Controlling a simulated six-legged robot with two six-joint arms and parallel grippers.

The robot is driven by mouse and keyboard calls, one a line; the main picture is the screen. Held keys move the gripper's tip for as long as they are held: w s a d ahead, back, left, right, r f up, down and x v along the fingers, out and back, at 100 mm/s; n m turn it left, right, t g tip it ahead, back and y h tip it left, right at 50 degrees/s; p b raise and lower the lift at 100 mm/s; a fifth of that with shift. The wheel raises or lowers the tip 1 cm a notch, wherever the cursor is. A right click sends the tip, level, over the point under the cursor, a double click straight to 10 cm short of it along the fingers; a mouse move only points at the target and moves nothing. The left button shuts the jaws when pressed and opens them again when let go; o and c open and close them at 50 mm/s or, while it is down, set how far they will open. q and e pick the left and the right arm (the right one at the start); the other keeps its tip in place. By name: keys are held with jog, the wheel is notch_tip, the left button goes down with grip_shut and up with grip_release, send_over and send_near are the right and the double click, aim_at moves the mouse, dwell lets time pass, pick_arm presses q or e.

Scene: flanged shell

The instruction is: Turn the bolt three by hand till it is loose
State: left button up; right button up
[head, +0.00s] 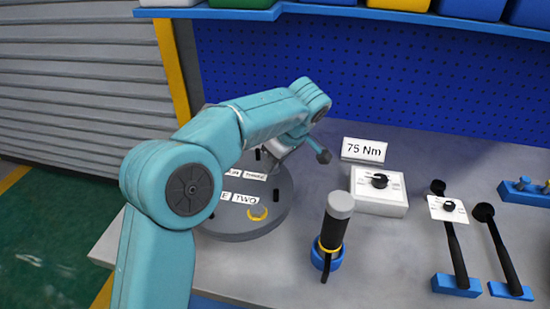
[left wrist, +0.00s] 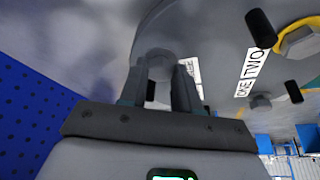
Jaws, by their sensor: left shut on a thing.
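A round grey flanged shell (head: 235,228) lies on the bench, with white labels and dark pegs on its top. One label (head: 255,177) near my gripper appears to read THREE. My left gripper (head: 270,158) is at the back of the flange, partly hidden by my arm. In the left wrist view, its two fingers (left wrist: 160,88) are shut on a grey bolt head (left wrist: 158,62), which I take as bolt three; the label beside it is cut off by a finger. My right gripper is not in view.
A black-handled tool (head: 333,228) stands upright in a blue holder right of the flange. A 75 Nm sign (head: 364,150), a white box with a knob (head: 379,190) and two long-handled wrenches (head: 497,250) are further right. A blue pegboard (head: 400,85) stands behind.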

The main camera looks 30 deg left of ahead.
pick_arm(q)
jog(key=shift+s+f, duration=0.1)
jog(key=shift+f, duration=0.2)
jog(key=o, duration=1.1)
jog(key=shift+c, duration=0.2)
jog(key=shift+r, duration=0.1)
jog(key=shift+r, duration=0.1)
jog(key=p+v, duration=0.4)
jog(key=v, duration=1.2)
